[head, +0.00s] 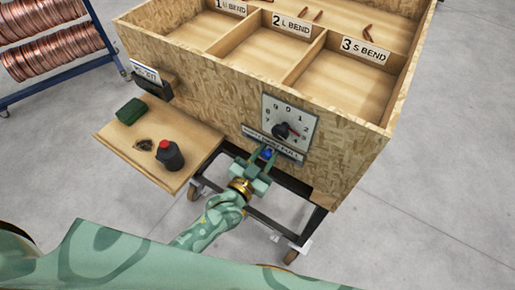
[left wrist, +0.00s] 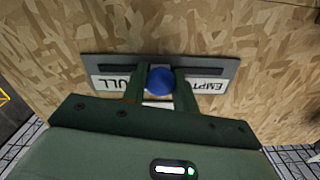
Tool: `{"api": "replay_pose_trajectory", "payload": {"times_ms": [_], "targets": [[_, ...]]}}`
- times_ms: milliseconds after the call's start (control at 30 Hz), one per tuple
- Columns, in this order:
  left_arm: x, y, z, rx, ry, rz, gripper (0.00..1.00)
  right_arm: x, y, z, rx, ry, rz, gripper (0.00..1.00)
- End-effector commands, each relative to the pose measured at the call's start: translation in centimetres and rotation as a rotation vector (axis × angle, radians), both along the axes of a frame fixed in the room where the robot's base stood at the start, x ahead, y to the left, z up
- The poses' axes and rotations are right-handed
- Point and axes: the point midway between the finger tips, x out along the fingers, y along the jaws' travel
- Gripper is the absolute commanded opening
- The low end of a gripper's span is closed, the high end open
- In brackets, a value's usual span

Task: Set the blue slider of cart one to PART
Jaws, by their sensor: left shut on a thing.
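The blue slider knob (left wrist: 160,80) sits about midway along a grey plate (left wrist: 105,68) on the cart's front wall. In the left wrist view the plate reads upside down, with FULL on the left and EMPTY on the right. A white patch of label shows by the knob, its wording hidden. My left gripper (left wrist: 160,88) is shut on the knob, one finger on each side. My right gripper is not in view.
A numbered dial (head: 290,124) is just above the slider. A side shelf (head: 190,168) holds a green box (head: 130,111) and a dark red-capped bottle (head: 169,156). Copper coils (head: 55,50) stand at left.

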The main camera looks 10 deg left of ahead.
Motion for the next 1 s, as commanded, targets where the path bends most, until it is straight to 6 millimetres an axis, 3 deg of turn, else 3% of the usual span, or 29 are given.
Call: {"api": "replay_pose_trajectory", "payload": {"times_ms": [167, 200, 267, 667, 767, 1000], "targets": [[0.0, 0.1, -0.1, 0.003, 0.000, 0.000, 0.00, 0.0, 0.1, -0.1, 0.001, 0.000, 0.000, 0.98], [0.0, 0.1, -0.1, 0.003, 0.000, 0.000, 0.34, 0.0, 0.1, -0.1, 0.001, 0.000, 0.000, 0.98], [0.0, 0.1, -0.1, 0.002, -0.001, 0.000, 0.50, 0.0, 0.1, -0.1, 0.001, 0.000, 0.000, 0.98], [-0.8, 0.4, 0.0, 0.002, -0.001, 0.000, 0.50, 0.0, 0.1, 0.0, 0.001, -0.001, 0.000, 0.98], [-2.5, 1.0, -0.1, 0.003, 0.001, 0.000, 0.50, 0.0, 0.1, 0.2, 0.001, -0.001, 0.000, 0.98], [-8.7, 3.2, -0.2, 0.003, 0.003, 0.000, 0.50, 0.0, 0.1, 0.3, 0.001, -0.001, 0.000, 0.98]]}}
